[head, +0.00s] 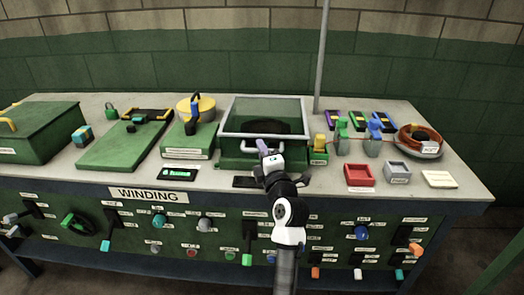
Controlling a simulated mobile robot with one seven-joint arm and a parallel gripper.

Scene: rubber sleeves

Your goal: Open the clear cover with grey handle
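The clear cover (264,107) has a light grey frame and sits on a green box near the back middle of the bench. It looks down over the box, and a dark round shape shows through it. Its grey handle (247,149) is a bar along the front side, partly hidden by my gripper. My gripper (263,147) is at the handle's middle, seen from behind. The fingers are small and overlap the handle, so I cannot tell whether they touch it or how far apart they are.
A green box (35,133) with a yellow handle stands at the far left. Left of the cover is a yellow round lid (196,107). Right are a red tray (359,175), a grey tray (397,172) and a coil in a bowl (420,140). A grey pole (322,55) rises behind.

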